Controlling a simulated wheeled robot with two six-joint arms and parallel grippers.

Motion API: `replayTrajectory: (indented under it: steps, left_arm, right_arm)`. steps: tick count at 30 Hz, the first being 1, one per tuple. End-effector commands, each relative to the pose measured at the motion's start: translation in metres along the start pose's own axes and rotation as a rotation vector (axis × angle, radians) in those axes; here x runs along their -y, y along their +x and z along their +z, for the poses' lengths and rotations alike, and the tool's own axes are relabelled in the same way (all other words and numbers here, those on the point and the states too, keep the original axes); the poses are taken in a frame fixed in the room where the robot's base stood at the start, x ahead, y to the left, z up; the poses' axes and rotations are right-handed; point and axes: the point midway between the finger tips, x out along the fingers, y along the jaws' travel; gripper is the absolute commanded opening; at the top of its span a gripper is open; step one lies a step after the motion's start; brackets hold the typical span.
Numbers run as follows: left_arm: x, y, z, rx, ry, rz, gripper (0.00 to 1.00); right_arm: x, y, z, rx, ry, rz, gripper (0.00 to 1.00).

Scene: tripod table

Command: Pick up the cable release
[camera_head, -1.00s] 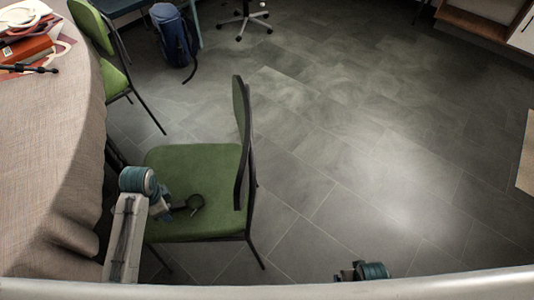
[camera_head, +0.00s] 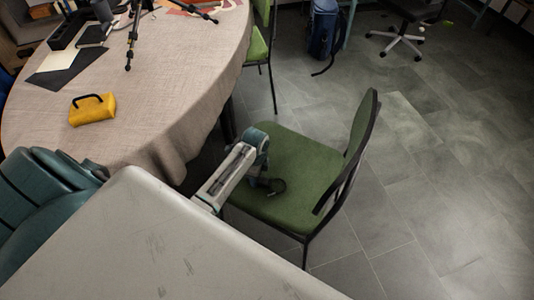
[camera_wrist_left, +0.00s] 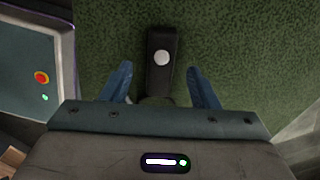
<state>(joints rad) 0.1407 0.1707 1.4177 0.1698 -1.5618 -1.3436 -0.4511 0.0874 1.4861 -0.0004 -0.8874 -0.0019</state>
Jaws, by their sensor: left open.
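The cable release (camera_wrist_left: 160,58), a black slim handset with a round white button, lies on the green seat of the chair (camera_head: 310,160). In the left wrist view it sits between the two blue fingertips of my left gripper (camera_wrist_left: 160,76), which is open with gaps on both sides. Its lower end is hidden by the gripper body. In the head view my left arm reaches over the seat; a small dark loop shows beside its end, and I cannot tell there whether it is part of the cable release. My right gripper is not in view.
A round table with a beige cloth (camera_head: 160,120) stands left of the chair, holding a yellow case (camera_head: 92,110), a tripod (camera_head: 133,30) and papers. The chair's backrest (camera_head: 352,140) rises on the right. Another green chair (camera_head: 258,45) stands behind. Open tiled floor lies right.

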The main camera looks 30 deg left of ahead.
Motion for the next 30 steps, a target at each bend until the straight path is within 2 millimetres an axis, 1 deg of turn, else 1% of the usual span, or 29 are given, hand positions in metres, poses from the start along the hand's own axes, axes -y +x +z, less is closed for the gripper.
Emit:
replayTrajectory:
  steps: [1,4,7,12,14,15,17,18,20,30]
  left_arm:
    - [0.0,0.008,0.0,0.001,0.0,0.001,0.55]
    - [0.0,0.018,0.0,0.001,0.0,0.0,0.55]
    - [0.0,0.022,0.0,0.001,0.001,0.0,0.55]
    - [0.0,0.022,0.0,0.001,0.001,-0.001,0.55]
    - [0.0,0.022,0.0,0.001,0.001,-0.001,0.45]
    - [0.0,0.021,0.0,0.001,0.001,-0.001,0.37]
    - [0.0,0.021,0.0,0.001,0.0,-0.001,0.25]
    - [0.0,0.021,0.0,0.001,0.0,-0.001,0.17]
    - [0.0,0.021,0.0,0.001,0.0,-0.001,0.06]
    - [0.0,0.019,0.0,0.001,0.0,-0.002,0.06]
  right_arm:
    - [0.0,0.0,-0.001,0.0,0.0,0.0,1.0]
    - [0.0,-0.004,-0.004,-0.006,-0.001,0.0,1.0]
    - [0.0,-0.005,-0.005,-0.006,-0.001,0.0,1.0]
    - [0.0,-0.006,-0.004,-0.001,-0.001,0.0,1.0]
    - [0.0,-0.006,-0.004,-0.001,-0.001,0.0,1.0]
    - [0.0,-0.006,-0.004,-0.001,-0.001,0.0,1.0]
    - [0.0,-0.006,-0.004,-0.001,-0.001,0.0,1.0]
    - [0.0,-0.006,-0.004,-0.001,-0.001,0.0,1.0]
    - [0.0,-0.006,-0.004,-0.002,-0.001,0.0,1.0]
    - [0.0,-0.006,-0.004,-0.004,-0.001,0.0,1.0]
